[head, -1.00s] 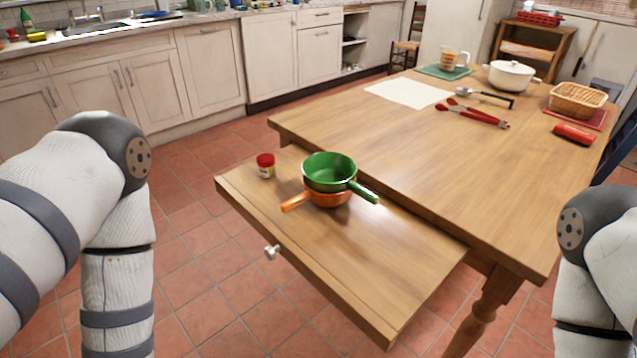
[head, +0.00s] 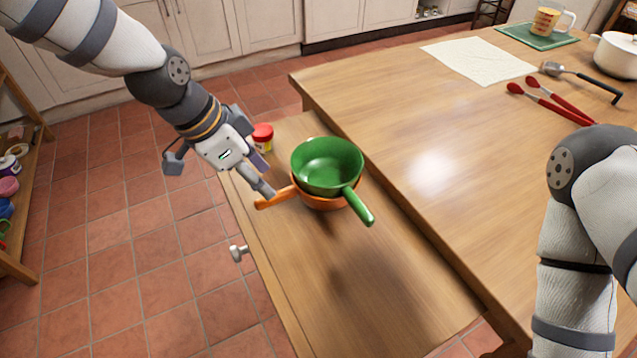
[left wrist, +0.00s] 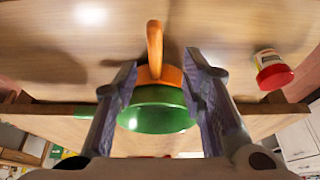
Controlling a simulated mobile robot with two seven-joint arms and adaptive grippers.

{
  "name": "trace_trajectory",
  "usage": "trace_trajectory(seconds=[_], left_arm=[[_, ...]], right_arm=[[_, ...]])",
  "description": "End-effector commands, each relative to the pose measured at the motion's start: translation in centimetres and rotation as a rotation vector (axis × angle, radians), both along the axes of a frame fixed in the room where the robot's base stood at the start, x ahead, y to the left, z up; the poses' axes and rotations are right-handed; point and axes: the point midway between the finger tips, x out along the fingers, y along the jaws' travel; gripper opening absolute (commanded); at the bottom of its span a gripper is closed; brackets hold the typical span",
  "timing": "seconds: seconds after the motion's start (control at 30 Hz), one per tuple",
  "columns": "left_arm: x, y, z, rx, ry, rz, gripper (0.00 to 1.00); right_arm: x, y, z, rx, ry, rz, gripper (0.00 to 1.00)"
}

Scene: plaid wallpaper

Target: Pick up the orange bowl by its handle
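The orange bowl (head: 322,203) sits on the pulled-out wooden drawer or leaf, with the green bowl (head: 328,168) nested on top and hiding most of it. Its orange handle (head: 275,201) points left, and the green handle (head: 359,207) points to the lower right. My left gripper (head: 266,178) is at the orange handle. In the left wrist view its open fingers (left wrist: 160,72) stand either side of the orange handle (left wrist: 155,42), with gaps visible; contact is not apparent. My right gripper is out of view; only part of that arm shows.
A red-lidded jar (head: 262,137) stands just behind my left gripper. Red tongs (head: 550,100), a ladle (head: 580,80), a white cloth (head: 478,73) and a white pot (head: 615,55) lie farther back on the table (head: 430,150). The front of the drawer surface is clear.

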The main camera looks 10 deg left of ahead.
Motion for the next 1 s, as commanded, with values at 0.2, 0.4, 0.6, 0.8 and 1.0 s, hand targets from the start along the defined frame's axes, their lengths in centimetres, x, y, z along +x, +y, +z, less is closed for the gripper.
trace_trajectory(seconds=[0.2,0.4,0.6,0.8,1.0], left_arm=[[0.1,-0.9,-3.3,0.0,0.004,0.0,0.38],[0.5,-1.9,-6.1,0.0,0.0,0.001,0.38],[0.6,-2.0,-6.1,0.0,-0.005,0.002,0.38],[0.6,-1.9,-6.1,-0.001,-0.004,0.002,0.0],[0.6,-2.0,-6.0,-0.002,-0.007,0.002,0.0]], right_arm=[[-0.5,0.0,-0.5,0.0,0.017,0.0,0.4],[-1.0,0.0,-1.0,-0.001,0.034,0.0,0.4],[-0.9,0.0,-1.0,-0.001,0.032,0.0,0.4],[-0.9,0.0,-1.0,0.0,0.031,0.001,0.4],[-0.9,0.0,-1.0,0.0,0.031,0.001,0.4]])
